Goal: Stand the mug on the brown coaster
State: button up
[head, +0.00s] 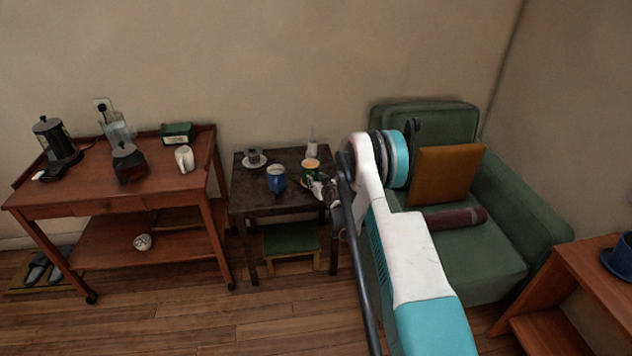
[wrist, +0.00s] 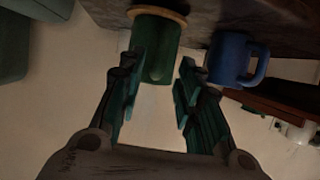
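A green mug (wrist: 155,52) shows in the wrist view, which is turned upside down. It sits against a tan-brown round disc, which looks like the coaster (wrist: 158,13), at the dark table's surface. The green mug is just beyond the fingers, partly behind the left-hand one.
The dark table (head: 255,200) also holds a cup on a saucer (head: 254,160) and a small white bottle (head: 312,149). A green stool (head: 290,238) is under it. A wooden trolley (head: 95,197) stands left, a green armchair (head: 470,262) right. Floor in front is clear.

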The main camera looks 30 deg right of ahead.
jog(key=p+v, duration=0.1)
jog(key=v, duration=1)
jog(key=shift+p, duration=0.35)
jog(key=shift+r, duration=0.15)
jog(key=a+r+g+y, duration=0.1)
jog(key=a+r, duration=0.3)
jog(key=r, duration=0.4)
jog(key=a+r, duration=0.4)
jog(key=r, duration=0.4)
jog(key=s+a+r+n+g+y, duration=0.1)
jog(key=s+a+r+g, duration=0.1)
jog(key=s+a+r, duration=0.9)
jog(key=s+a+r+g, duration=0.15)
jog(key=s+r, duration=0.25)
jog(key=s, duration=0.4)
jog(key=s+a+r, duration=0.3)
jog(key=s+r, duration=0.1)
jog(key=s, duration=0.3)
jog(key=s+a+f+g, duration=0.1)
jog(key=s+f, duration=0.1)
jog(key=s, duration=1.3)
jog(key=shift+s+a+f+n+g, duration=0.2)
jog(key=shift+a+f+n+g, duration=0.05)
jog(key=shift+a+n+g, duration=0.15)
